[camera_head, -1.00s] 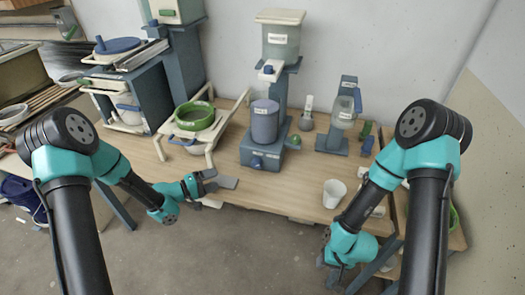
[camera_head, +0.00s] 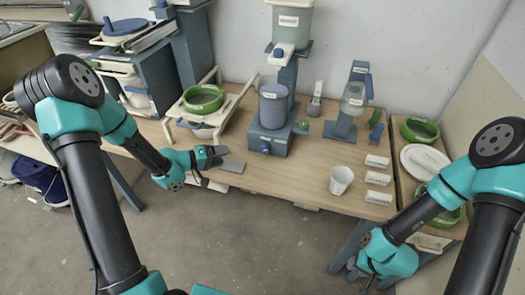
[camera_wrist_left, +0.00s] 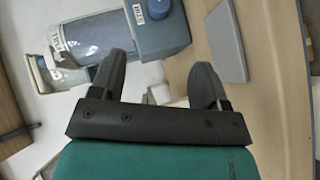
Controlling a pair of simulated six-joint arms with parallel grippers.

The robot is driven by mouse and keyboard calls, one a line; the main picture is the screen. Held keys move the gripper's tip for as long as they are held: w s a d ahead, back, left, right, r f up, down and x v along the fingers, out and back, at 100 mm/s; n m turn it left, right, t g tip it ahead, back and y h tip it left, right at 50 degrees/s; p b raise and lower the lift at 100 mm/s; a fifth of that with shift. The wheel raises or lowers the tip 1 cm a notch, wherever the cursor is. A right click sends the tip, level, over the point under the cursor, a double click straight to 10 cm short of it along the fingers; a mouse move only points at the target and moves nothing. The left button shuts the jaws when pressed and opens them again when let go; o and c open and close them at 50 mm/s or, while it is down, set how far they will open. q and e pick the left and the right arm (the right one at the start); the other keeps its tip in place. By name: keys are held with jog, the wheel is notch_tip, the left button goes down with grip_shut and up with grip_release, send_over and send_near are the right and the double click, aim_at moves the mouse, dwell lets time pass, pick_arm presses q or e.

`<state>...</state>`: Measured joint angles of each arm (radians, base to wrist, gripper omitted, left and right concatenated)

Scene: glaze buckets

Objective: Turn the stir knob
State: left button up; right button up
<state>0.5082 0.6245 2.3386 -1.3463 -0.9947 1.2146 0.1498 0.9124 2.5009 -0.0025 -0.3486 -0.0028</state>
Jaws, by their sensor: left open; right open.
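A blue knob (camera_head: 265,147) sits on the front of the blue-grey base (camera_head: 280,142) under a labelled blue-grey bucket (camera_head: 273,106). In the left wrist view the knob (camera_wrist_left: 158,9) is at the top, ahead of and apart from the fingers. My left gripper (camera_head: 217,156) is open and empty, left of the base and a little lower in the head view; its spread fingers (camera_wrist_left: 158,78) show in the wrist view. My right gripper (camera_head: 357,276) is low at the right, below the table's front edge, with its fingers small and partly hidden.
A grey flat plate (camera_head: 232,166) lies near the left gripper. A white cup (camera_head: 341,180) and white labels (camera_head: 378,179) stand right of the base. The front middle of the table is clear.

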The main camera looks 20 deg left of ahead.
aim_at(263, 150)
pick_arm(q)
jog(key=x, duration=1.7)
jog(key=shift+d, duration=0.15)
jog(key=c, duration=0.9)
jog(key=m+g+y, duration=0.1)
jog(key=y, duration=0.1)
jog(key=shift+d+r+m+y, duration=0.1)
jog(key=shift+r+m+y, duration=0.05)
jog(key=shift+m+y, duration=0.15)
jog(key=m+y, duration=0.1)
jog(key=y, duration=0.1)
jog(key=shift+d+r+m+y, duration=0.1)
jog(key=shift+m+y, duration=0.2)
jog(key=shift+m+g+y, duration=0.4)
jog(key=shift+m+y, duration=0.1)
jog(key=shift+y, duration=0.6)
